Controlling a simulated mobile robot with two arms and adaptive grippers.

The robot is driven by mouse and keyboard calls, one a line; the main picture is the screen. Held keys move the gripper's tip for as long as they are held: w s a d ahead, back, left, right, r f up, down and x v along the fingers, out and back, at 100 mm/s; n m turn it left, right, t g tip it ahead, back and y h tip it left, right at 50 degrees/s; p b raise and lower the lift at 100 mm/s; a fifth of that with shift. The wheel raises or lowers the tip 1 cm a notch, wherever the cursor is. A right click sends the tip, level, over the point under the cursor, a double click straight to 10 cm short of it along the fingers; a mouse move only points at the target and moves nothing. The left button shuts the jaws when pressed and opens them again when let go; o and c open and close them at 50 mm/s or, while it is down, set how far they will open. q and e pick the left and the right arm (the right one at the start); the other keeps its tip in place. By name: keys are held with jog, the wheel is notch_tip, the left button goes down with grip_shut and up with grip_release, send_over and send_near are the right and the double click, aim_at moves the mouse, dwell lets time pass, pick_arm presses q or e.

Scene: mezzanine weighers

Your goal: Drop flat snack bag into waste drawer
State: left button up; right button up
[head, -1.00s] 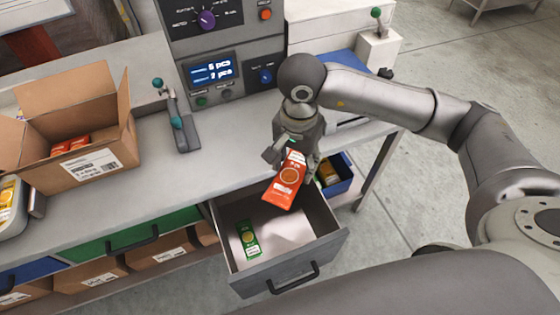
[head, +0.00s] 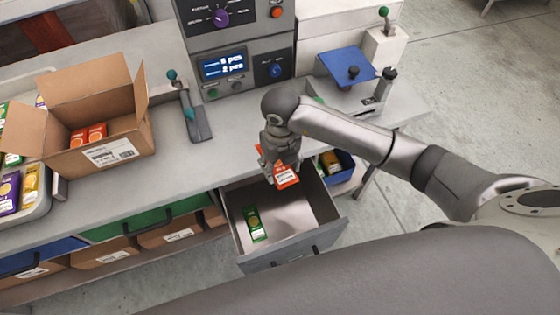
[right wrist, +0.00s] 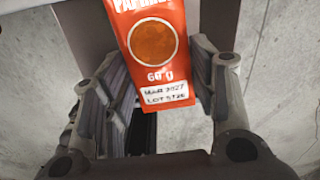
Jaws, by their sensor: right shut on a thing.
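The flat snack bag (head: 288,177) is orange-red with a round orange picture. My right gripper (head: 279,166) is shut on it and holds it over the back of the open waste drawer (head: 306,213). In the right wrist view the bag (right wrist: 154,58) hangs between the fingers (right wrist: 160,95), with a printed date and lot label at its near end. The drawer is grey, pulled out from under the bench, with a green packet (head: 255,224) lying inside at the left. The gripper hides the bag's upper part in the head view. My left gripper is not in view.
A blue bin (head: 344,166) with packets stands right of the drawer. An open cardboard box (head: 112,153) and a tray (head: 42,207) of packets are on the bench at left. A weigher with a display (head: 222,66) stands behind. The drawer's middle and right are clear.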

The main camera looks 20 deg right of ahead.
aim_at(280, 168)
jog(key=shift+f+m, duration=0.25)
jog(key=shift+m, duration=0.35)
jog(key=shift+f, duration=0.25)
notch_tip(280, 168, down, 5)
jog(key=b, duration=0.4)
jog(key=shift+f, duration=0.2)
jog(key=o, duration=1.1)
jog(key=shift+r, duration=0.15)
notch_tip(280, 168, up, 12)
jog(key=shift+f, duration=0.15)
